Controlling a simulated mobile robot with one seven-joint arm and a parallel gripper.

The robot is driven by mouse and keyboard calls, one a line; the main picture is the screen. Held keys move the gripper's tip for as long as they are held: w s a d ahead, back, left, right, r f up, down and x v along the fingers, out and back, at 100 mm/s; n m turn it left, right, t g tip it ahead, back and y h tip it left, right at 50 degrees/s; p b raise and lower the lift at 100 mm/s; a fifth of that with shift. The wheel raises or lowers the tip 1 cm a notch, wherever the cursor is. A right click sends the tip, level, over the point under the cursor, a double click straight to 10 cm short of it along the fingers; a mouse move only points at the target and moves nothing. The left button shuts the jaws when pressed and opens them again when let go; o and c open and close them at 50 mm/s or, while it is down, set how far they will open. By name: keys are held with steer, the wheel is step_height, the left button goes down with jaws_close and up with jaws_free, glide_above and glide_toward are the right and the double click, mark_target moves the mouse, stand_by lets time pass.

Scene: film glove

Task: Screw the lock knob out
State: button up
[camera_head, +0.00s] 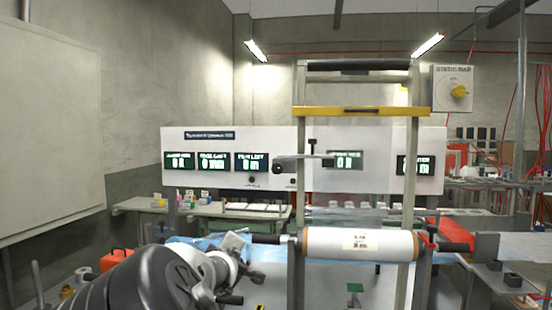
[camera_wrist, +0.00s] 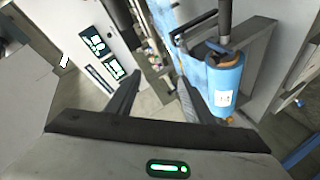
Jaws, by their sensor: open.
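My gripper (camera_head: 246,286) is at the lower middle of the head view, left of and below a white film roll (camera_head: 335,243) on a dark shaft. In the wrist view my gripper (camera_wrist: 157,95) has its two dark fingers apart, with nothing between them. A dark shaft end (camera_head: 265,239) sticks out left of the roll, above my gripper. I cannot tell whether the lock knob is on it; no part is clearly identifiable as that knob. In the wrist view a blue roll (camera_wrist: 224,75) with a white label is beyond the right finger, apart from it.
An upright metal frame with a yellow crossbar (camera_head: 362,112) stands around the roll. A white panel with green displays (camera_head: 240,177) is behind. A box with a yellow dial (camera_head: 459,91) is upper right. A bench (camera_head: 135,207) with small coloured items is at the left back.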

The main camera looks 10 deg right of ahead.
steer(key=d+r+m+t+p, duration=0.2)
steer(key=d+r+m+t, duration=0.15)
steer(key=r+m, duration=0.35)
steer(key=m+t+h+p, duration=0.2)
steer(key=m+t+h, duration=0.2)
steer(key=m+h, duration=0.3)
glide_toward(277, 171)
steer(key=shift+g, duration=0.35)
steer(key=x, duration=0.3)
steer(key=p+x, duration=0.1)
steer(key=x, duration=0.7)
steer(key=shift+s+a+r, duration=0.1)
steer(key=shift+s+r, duration=0.05)
steer(key=shift+r, duration=0.25)
steer(key=c, duration=1.1)
steer(key=shift+o, duration=0.2)
steer(key=shift+n, duration=0.3)
